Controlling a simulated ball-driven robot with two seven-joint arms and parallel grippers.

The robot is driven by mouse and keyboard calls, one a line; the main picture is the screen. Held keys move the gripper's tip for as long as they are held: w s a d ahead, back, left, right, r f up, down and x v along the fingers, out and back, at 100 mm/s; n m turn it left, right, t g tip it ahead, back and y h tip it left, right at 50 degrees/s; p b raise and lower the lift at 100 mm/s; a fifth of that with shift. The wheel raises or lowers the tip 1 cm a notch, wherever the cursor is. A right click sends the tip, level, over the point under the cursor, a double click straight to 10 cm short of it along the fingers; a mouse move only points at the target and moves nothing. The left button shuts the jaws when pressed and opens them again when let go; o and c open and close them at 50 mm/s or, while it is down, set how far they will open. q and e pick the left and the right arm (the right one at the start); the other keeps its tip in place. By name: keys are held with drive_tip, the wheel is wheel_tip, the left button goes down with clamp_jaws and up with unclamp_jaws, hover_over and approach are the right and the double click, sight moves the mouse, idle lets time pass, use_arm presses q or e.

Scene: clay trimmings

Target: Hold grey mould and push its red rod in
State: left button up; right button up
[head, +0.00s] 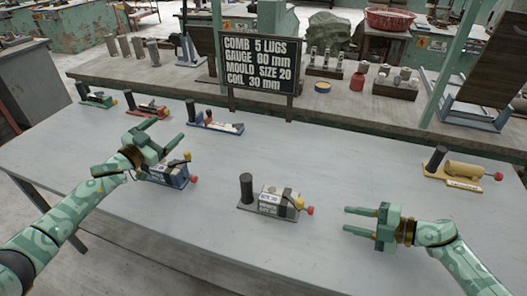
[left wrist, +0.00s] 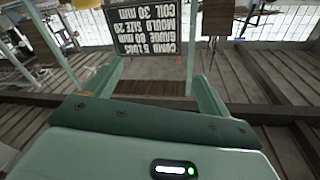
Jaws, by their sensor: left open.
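The grey mould (head: 268,208) sits on the table at front centre, with a black upright handle (head: 246,188) at its left end. Its label seems to read size 20, though it is small. Its red rod knob (head: 310,210) sticks out at the right end, beside a yellow part. My right gripper (head: 347,221) is open and empty, just right of the red knob and apart from it, fingers pointing left. My left gripper (head: 166,132) is open above the table, left of and behind the grey mould. Its fingers show apart and empty in the left wrist view (left wrist: 155,85).
A blue mould (head: 168,178) sits partly hidden under my left gripper. Green (head: 97,98), red (head: 147,108) and another blue mould (head: 213,124) stand along the back left; a yellow one (head: 462,174) is at right. A sign (head: 258,62) stands behind. The table around the grey mould is clear.

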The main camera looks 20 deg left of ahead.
use_arm(q)
drive_tip(key=w+d+f+n+g+y, duration=0.35)
drive_tip(key=w+d, duration=0.25)
drive_tip(key=w, duration=0.3)
wheel_tip(320, 180, up, 6)
drive_tip(key=m+g+h, duration=0.2)
drive_tip(key=m+g, duration=1.3)
hover_over(270, 193)
drive_tip(key=shift+m+y, duration=0.35)
wheel_tip(270, 193, down, 16)
drive_tip(key=shift+r, duration=0.1)
